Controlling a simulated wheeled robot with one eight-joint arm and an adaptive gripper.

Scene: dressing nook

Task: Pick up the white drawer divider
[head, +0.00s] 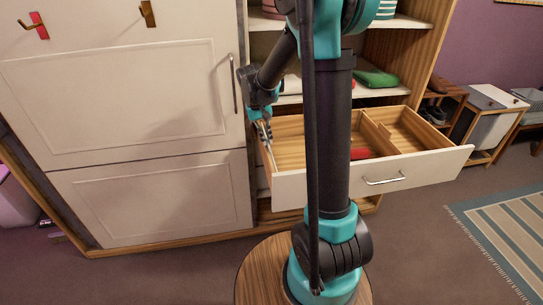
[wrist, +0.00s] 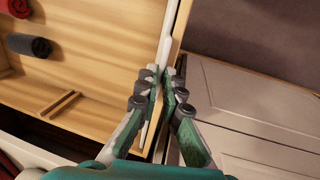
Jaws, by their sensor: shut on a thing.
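The white drawer divider (wrist: 168,32) shows in the wrist view as a thin pale strip along the inside of the drawer's wooden side wall (wrist: 182,25). My gripper (wrist: 165,80) is closed around it, with one finger on each side. In the head view my gripper (head: 265,140) reaches down at the left side of the open drawer (head: 414,165). The divider is too small to make out clearly there.
A red rolled item (wrist: 16,8) and a dark rolled item (wrist: 28,45) lie in the drawer. A wooden partition (head: 376,130) stands in its right part. The closed white cabinet front (head: 150,190) is just left of the drawer. A green folded item (head: 376,79) lies on the shelf above.

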